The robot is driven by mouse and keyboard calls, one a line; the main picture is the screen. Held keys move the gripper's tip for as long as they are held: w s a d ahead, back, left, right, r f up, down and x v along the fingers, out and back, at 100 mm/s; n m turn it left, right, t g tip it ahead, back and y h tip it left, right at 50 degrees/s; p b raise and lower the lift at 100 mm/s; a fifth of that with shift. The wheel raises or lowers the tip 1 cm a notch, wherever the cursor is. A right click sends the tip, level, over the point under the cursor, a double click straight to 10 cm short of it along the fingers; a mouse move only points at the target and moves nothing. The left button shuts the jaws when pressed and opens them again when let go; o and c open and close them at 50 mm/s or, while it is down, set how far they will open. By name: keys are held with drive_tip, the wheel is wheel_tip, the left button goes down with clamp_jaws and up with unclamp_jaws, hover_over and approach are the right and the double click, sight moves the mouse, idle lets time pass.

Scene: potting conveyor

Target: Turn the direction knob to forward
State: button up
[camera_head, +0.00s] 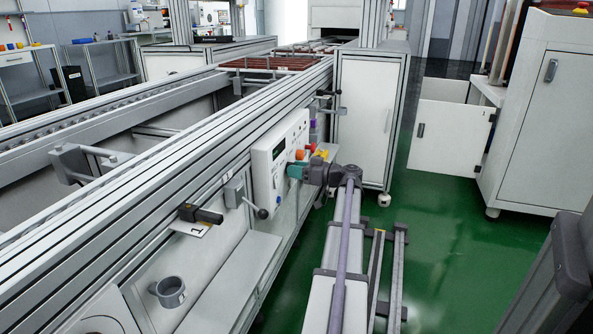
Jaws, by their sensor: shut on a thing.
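A white control panel (264,168) with a small dark display is mounted on the side of the conveyor frame, at the middle of the view. My gripper (292,172) reaches the panel's lower right part, with teal tips against its face. It is shut on a knob there, which I take for the direction knob. The knob is hidden behind the tips, so its pointer and setting cannot be read. An orange button (300,154) shows just above the gripper.
A lever with a dark ball end (262,213) hangs below the panel. A black handheld device (206,215) rests to the left on a small plate. A grey cup-shaped holder (170,291) is lower left. A white cabinet (366,115) stands behind.

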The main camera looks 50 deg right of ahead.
drive_tip(key=shift+m, duration=0.4)
drive_tip(key=m, duration=1.7)
drive_tip(key=shift+a, duration=0.1)
idle(0.5)
drive_tip(key=o, duration=0.9)
drive_tip(key=shift+s, duration=0.1)
drive_tip(key=v, duration=1)
drive_tip(key=shift+s+r, duration=0.1)
drive_tip(key=shift+s, duration=0.25)
